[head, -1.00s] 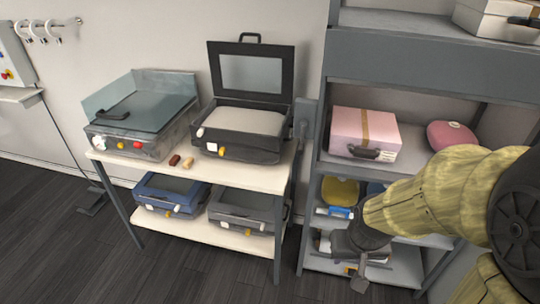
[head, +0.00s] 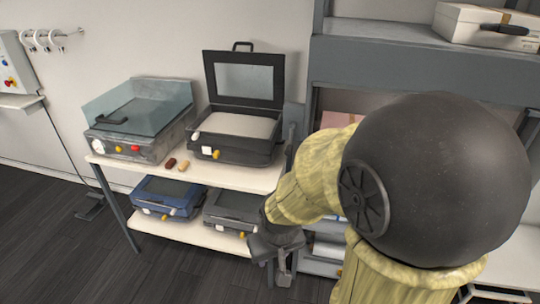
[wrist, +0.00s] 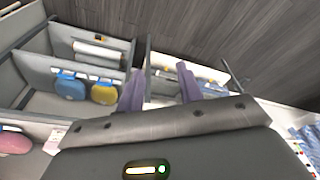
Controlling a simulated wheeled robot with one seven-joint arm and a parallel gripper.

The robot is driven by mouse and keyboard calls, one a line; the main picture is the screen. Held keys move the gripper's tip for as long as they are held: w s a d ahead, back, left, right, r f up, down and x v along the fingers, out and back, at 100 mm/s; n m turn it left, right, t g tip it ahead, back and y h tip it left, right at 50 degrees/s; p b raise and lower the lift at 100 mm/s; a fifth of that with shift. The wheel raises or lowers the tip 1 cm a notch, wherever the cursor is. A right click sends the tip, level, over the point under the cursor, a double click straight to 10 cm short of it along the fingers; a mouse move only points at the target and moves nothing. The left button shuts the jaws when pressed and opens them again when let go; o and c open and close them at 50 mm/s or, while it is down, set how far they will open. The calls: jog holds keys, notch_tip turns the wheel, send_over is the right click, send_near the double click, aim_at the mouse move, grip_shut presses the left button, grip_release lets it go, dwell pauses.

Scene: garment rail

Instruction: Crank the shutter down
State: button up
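The shelf unit on the right has a wide grey panel (head: 410,75) across its upper part, which looks like the shutter or its housing. The shelf openings below the panel are uncovered where I can see them. A small grey box (head: 293,115) sits on the unit's left side, partly hidden; I cannot make out a crank handle clearly. My gripper (head: 284,270) is low in front of the gap between the table and the shelf unit. In the wrist view its two purplish fingers (wrist: 158,76) are apart with nothing held between them.
A white two-level table (head: 235,176) with several cases stands left of the shelf unit. My arm hides much of the shelves in the head view. Blue and yellow pouches (wrist: 103,93) lie on a shelf in the wrist view.

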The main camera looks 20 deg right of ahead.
jog(key=shift+a, duration=0.2)
jog(key=shift+o, duration=1)
jog(key=w+d+f+m+t+h+b, duration=0.1)
jog(key=w+d+f+m+t+b, duration=0.15)
jog(key=w, duration=0.45)
jog(key=w+d+f+m+t+h+b, duration=0.1)
jog(key=w+f+t, duration=0.2)
jog(key=w, duration=0.5)
jog(key=w+d+r+m+t+h+b, duration=0.2)
jog(key=w+d+r+t+h+b, duration=0.1)
jog(key=w+d+r+t+h, duration=0.2)
jog(key=w+d+t+h, duration=0.1)
jog(key=w+h, duration=0.1)
jog(key=h, duration=0.1)
jog(key=shift+t, duration=0.35)
